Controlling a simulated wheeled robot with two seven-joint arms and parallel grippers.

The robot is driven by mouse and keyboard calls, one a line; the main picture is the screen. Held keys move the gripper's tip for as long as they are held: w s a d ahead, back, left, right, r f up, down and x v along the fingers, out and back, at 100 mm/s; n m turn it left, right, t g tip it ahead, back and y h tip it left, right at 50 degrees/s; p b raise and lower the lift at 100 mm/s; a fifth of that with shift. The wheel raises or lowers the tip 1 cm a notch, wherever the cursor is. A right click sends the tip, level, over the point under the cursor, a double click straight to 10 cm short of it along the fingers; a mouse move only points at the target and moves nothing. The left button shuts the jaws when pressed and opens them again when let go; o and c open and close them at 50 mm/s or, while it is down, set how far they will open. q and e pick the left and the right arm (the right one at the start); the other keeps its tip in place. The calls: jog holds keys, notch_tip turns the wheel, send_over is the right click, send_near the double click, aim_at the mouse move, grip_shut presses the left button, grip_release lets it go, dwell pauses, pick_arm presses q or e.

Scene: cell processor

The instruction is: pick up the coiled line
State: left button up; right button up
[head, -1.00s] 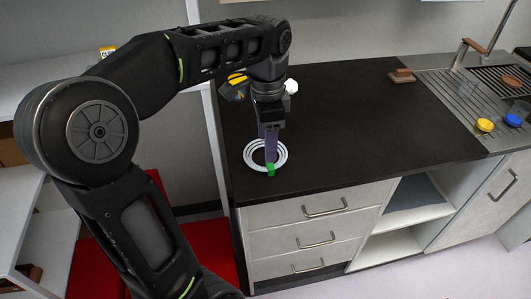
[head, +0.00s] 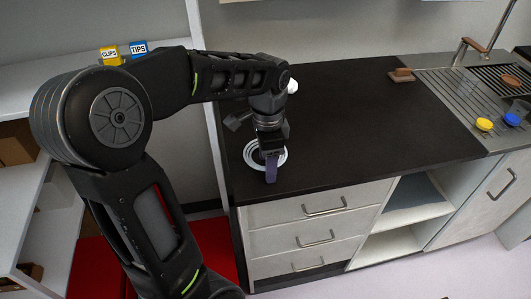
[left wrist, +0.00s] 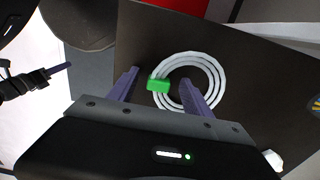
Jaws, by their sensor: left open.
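The coiled line (head: 251,152) is a white ring of several loops lying flat on the dark countertop near its left front corner. In the left wrist view the coil (left wrist: 214,68) shows with a green block-like piece (left wrist: 158,85) on its left side. My left gripper (head: 270,178) points down over the coil and hides part of it in the head view. In the left wrist view its purple fingers (left wrist: 162,83) are apart, with the green piece between them. I cannot tell whether they touch it.
The dark countertop (head: 350,120) is mostly clear. A brown block (head: 401,75) lies at the back, beside a sink with yellow (head: 484,124) and blue (head: 512,119) round items. CLIPS (head: 110,54) and TIPS (head: 138,49) boxes stand on the left shelf.

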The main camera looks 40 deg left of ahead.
pick_arm(q)
jog(key=shift+c, duration=0.2)
dwell(0.4)
grip_shut()
dwell(0.4)
